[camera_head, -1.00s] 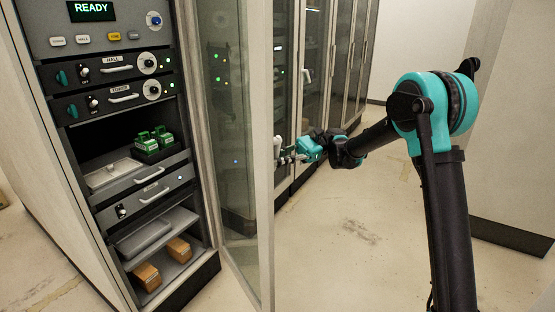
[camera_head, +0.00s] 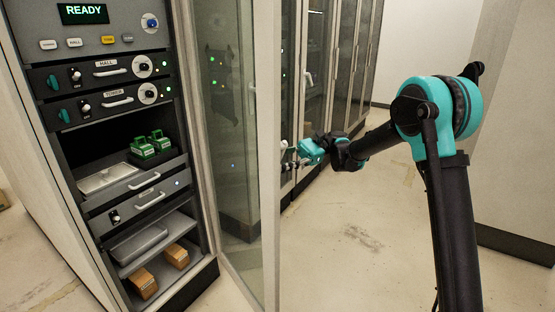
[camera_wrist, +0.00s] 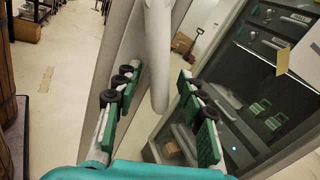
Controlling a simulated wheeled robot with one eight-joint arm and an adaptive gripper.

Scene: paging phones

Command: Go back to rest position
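My gripper (camera_head: 290,156) is at the end of my outstretched arm, beside the outer edge of the open glass door (camera_head: 234,150). In the wrist view its two green-padded fingers (camera_wrist: 157,92) are spread apart. A pale bar-shaped door handle (camera_wrist: 158,55) shows between the fingers, with visible gaps on both sides. Nothing is gripped. The cabinet (camera_head: 121,230) stands left of the door with its front uncovered. Its display (camera_head: 84,13) reads READY.
Two green devices (camera_head: 151,143) sit on a pulled-out shelf, next to a grey tray (camera_head: 106,178). Brown boxes (camera_head: 143,283) lie on the bottom shelf. More dark cabinets (camera_head: 345,60) line the back. The floor (camera_head: 350,240) right of the door is clear.

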